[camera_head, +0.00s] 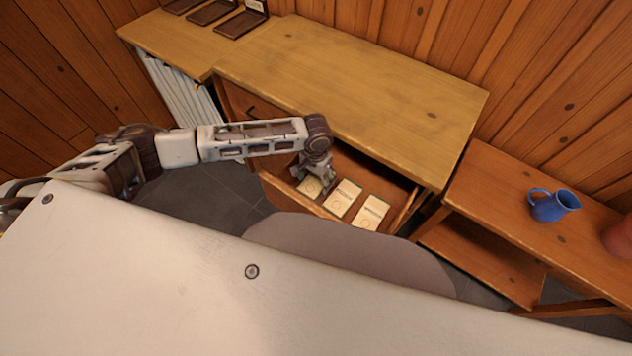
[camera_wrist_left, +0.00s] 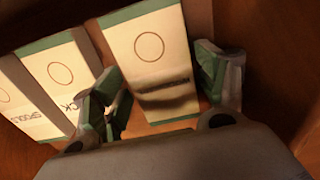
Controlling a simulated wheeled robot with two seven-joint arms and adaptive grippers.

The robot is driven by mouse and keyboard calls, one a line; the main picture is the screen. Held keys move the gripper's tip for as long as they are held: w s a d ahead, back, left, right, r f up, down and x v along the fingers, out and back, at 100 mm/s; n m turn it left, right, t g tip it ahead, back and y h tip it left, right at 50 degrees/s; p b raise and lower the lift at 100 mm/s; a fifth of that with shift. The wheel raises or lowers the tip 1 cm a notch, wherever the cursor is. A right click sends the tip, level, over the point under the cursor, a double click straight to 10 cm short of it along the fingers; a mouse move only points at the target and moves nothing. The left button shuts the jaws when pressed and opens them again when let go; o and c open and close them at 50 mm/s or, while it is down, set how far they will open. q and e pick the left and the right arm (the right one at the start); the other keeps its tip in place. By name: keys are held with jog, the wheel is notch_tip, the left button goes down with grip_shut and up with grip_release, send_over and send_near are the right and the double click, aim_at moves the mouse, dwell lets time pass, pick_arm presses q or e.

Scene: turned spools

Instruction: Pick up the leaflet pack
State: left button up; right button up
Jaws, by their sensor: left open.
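Several flat cream leaflet packs with green ends and a printed circle lie in an open wooden drawer (camera_head: 372,172). In the head view they form a row: a left pack (camera_head: 310,188), a middle pack (camera_head: 342,198) and a right pack (camera_head: 370,212). My left gripper (camera_head: 314,176) is open over the left pack, partly hiding it. In the left wrist view that pack (camera_wrist_left: 150,50) lies between the two spread fingers (camera_wrist_left: 165,92), and a dark shadow falls across its print. Contact cannot be told. A neighbouring pack (camera_wrist_left: 60,72) lies close beside the left-hand finger. My right gripper is not in view.
The drawer sits under a wooden desk top (camera_head: 350,80), which overhangs its back. Dark trays (camera_head: 240,22) stand on the surface at back left. A blue jug (camera_head: 553,205) stands on the lower bench (camera_head: 500,190) at right, near a reddish vessel (camera_head: 620,238).

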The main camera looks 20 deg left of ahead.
aim_at(316, 180)
pick_arm(q)
jog(key=c, duration=0.9)
jog(key=shift+r, duration=0.1)
jog(key=shift+r, duration=0.75)
notch_tip(316, 180, up, 8)
jog(key=shift+r+p, duration=0.2)
jog(key=shift+p, duration=0.6)
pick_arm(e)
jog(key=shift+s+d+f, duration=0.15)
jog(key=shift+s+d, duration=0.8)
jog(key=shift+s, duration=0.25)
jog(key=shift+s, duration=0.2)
